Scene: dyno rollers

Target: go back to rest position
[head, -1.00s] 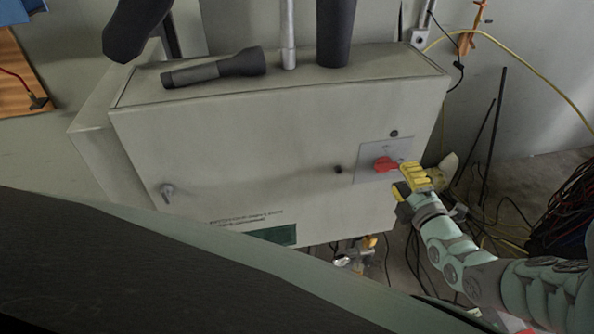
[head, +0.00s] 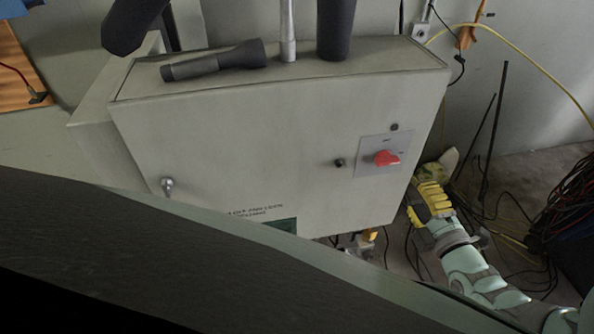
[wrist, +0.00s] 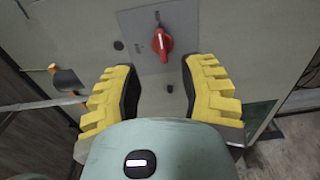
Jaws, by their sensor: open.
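My gripper (head: 430,203) has yellow ridged fingers and is to the right of the grey cabinet (head: 270,140) in the head view, apart from it. In the wrist view my gripper (wrist: 160,95) is open, with nothing between its fingers. The red rotary switch (head: 386,158) sits on a grey plate on the cabinet's front. It also shows in the wrist view, as a red knob (wrist: 162,42) beyond the gap between the fingertips.
A dark flashlight (head: 213,61) lies on top of the cabinet. Thin dark rods (head: 493,130) lean near the wall. A dark surface (head: 200,260) fills the lower left.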

